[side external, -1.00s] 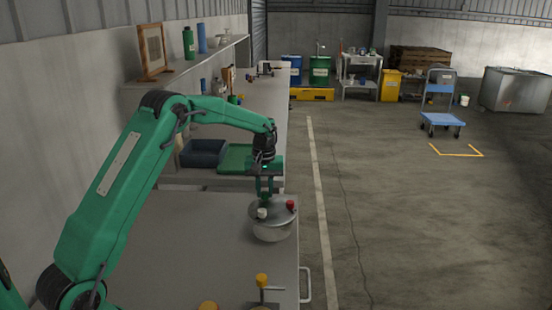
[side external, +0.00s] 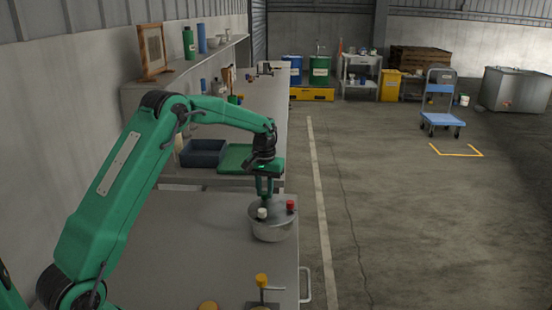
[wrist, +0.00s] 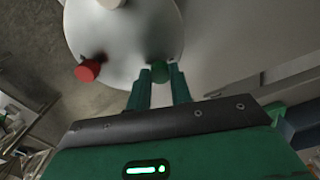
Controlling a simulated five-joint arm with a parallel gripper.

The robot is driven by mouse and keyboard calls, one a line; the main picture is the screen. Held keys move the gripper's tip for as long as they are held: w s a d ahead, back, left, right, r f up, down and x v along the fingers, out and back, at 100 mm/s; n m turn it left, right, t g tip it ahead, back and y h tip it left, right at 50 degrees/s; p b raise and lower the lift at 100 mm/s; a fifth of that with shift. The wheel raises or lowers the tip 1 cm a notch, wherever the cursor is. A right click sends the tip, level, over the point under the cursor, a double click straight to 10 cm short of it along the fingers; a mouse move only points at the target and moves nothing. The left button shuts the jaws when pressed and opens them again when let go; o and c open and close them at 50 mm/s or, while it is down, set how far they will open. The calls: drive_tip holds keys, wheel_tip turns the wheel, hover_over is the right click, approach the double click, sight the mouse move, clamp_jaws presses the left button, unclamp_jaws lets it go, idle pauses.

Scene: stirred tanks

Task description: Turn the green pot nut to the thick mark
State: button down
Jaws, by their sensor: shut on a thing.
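The metal pot (side external: 272,231) stands upright on the grey bench near its right edge, with a round lid on top. The green nut (wrist: 160,71) sits at the lid's rim in the wrist view. My gripper (wrist: 160,75) has one finger on each side of it and is shut on it. In the side view my gripper (side external: 264,199) reaches down to the far side of the lid and hides the green nut. A red nut (side external: 290,205) and a white nut (side external: 262,213) sit elsewhere on the lid. I cannot make out a thick mark.
A post with a yellow knob (side external: 262,281) stands at the near bench edge, by a yellow round thing (side external: 208,306). A dark blue bin (side external: 203,153) and a green tray (side external: 235,158) lie beyond the pot. The bench left of the pot is clear.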

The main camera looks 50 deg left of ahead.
sight(265, 194)
drive_tip(key=c, duration=1.3)
unclamp_jaws()
drive_tip(key=shift+o, duration=0.2)
drive_tip(key=shift+r, duration=0.15)
drive_tip(key=shift+r, duration=3.8)
drive_tip(key=s+d+r+m+t, duration=0.3)
drive_tip(key=s+d+r, duration=0.75)
drive_tip(key=s, duration=0.35)
drive_tip(key=s+d+f+m+t, duration=0.1)
drive_tip(key=s+d, duration=0.1)
drive_tip(key=s, duration=0.7)
drive_tip(key=s+d+f+m+t, duration=0.1)
drive_tip(key=s+d+m, duration=0.1)
drive_tip(key=s, duration=0.7)
drive_tip(key=shift+d+f+t, duration=0.25)
drive_tip(key=shift+d+t, duration=0.05)
drive_tip(key=shift+d, duration=0.25)
